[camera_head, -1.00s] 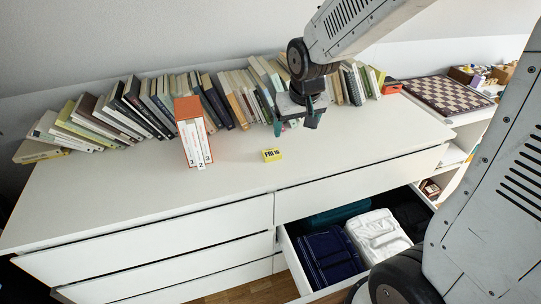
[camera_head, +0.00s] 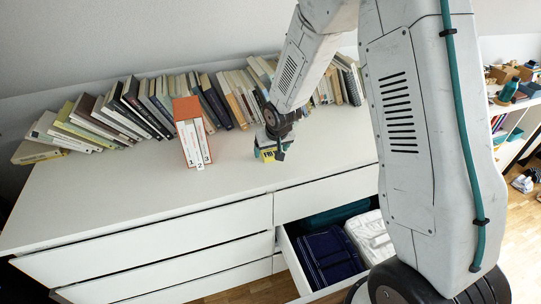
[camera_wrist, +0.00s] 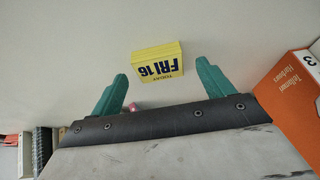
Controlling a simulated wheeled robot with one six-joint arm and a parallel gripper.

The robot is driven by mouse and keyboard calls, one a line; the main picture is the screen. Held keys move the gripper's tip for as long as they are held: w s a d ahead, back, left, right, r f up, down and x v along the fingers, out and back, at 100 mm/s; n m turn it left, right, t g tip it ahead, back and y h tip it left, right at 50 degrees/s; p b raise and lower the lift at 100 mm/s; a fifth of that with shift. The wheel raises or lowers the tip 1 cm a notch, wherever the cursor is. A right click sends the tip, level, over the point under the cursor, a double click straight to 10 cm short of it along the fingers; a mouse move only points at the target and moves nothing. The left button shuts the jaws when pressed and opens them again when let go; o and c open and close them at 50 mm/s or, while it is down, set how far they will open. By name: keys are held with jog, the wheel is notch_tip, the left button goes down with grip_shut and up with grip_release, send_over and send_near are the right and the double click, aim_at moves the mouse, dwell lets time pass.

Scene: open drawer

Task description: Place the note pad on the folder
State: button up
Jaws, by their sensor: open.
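The note pad (camera_wrist: 156,62) is a small yellow block marked "FRI 16", lying on the white dresser top. In the wrist view it sits just beyond and between the two teal fingertips, with no visible contact. In the head view the note pad (camera_head: 268,155) is partly hidden by my gripper (camera_head: 270,148). My gripper (camera_wrist: 158,76) is open and empty. The folder (camera_head: 190,132) is an orange holder with white numbered spines 1, 2, 3, standing left of my gripper. Its orange side (camera_wrist: 290,100) shows at the right of the wrist view.
A row of books (camera_head: 150,105) leans along the wall behind. An open drawer (camera_head: 290,262) with folded dark blue and white items is at the front right. The dresser top (camera_head: 110,195) is clear at the front left.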

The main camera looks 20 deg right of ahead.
jog(key=shift+x, duration=0.8)
jog(key=c, duration=1.1)
jog(key=shift+r, duration=0.1)
jog(key=shift+c, duration=0.2)
